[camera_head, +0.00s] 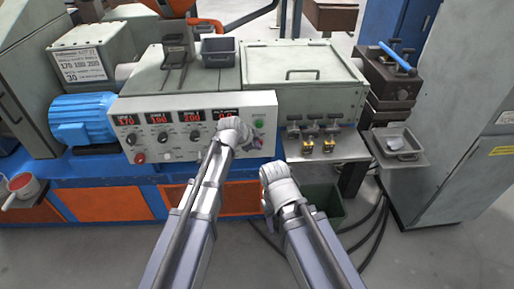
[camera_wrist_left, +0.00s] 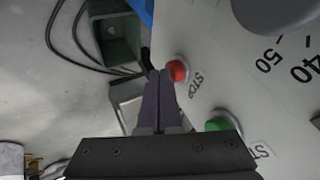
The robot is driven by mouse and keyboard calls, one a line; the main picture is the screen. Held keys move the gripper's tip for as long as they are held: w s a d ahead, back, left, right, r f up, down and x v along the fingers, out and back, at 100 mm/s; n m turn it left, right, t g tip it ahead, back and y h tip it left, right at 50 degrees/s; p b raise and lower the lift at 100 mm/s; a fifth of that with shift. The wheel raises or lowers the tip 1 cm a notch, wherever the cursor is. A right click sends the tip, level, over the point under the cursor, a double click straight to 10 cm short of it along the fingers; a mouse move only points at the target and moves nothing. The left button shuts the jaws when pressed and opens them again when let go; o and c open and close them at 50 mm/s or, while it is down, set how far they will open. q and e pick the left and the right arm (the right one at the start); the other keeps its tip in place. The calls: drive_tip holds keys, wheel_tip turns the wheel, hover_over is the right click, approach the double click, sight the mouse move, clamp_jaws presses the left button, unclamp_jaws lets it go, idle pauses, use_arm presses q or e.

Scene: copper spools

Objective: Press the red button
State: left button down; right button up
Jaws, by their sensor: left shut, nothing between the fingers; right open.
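The red button (camera_wrist_left: 177,70), marked STOP, stands out from the pale control panel in the left wrist view. A green button (camera_wrist_left: 222,122) is near it, and in the head view the green button (camera_head: 258,123) is at the panel's right end. My left gripper (camera_wrist_left: 160,74) is shut and empty, its fingertips close beside the red button; contact cannot be told. In the head view my left gripper (camera_head: 243,133) is in front of the panel's right part and covers some of it. My right gripper (camera_head: 272,170) is open, lower and to the right, away from the panel.
The control panel (camera_head: 180,143) has red number displays, knobs and another red button (camera_head: 140,158) at its lower left. Brass fittings (camera_head: 318,146) stick out to the right of the panel. A dark green bin (camera_head: 322,201) and black cables are below on the floor.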

use_arm(q)
drive_tip(key=shift+w+a+r, duration=0.1)
drive_tip(key=shift+w, duration=0.95)
use_arm(e)
drive_tip(key=shift+s, duration=0.1)
use_arm(q)
drive_tip(key=s+a+r+p, duration=0.3)
drive_tip(key=s+r+p, duration=0.4)
drive_tip(key=s+p, duration=0.1)
drive_tip(key=shift+s+r, duration=0.3)
drive_tip(key=shift+s, duration=0.5)
use_arm(e)
wheel_tip(320, 180, up, 8)
drive_tip(key=a, duration=0.1)
drive_tip(key=shift+f, duration=0.1)
